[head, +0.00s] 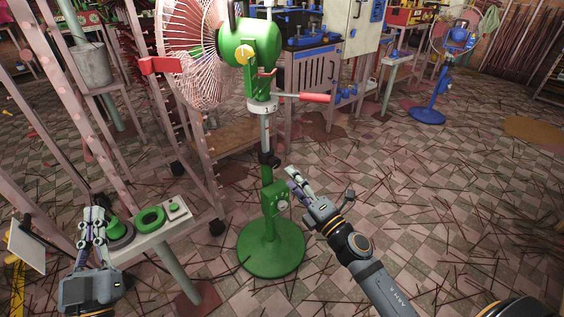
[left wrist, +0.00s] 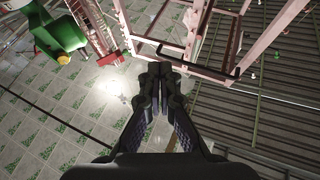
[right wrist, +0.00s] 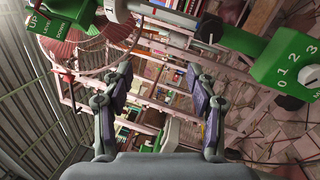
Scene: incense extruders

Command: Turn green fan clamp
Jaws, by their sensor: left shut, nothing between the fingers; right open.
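A standing fan with a green motor housing (head: 250,45) and a pink wire cage (head: 190,50) stands at the centre of the head view. Below the housing is a white collar (head: 262,107) with a red-handled lever (head: 302,97) pointing right. A black collar (head: 268,158) sits lower on the pole, above a green control box (head: 277,199), also in the right wrist view (right wrist: 290,68). My right gripper (head: 292,180) is open and empty, beside the lower pole, right of it. My left gripper (head: 93,222) is shut and empty at lower left, away from the fan.
A small table (head: 158,237) with green round parts stands beside my left gripper. A pink metal rack (head: 100,130) rises at left. The fan's round green base (head: 270,248) rests on the floor. A blue fan (head: 430,110) stands far right. Thin sticks litter the open floor at right.

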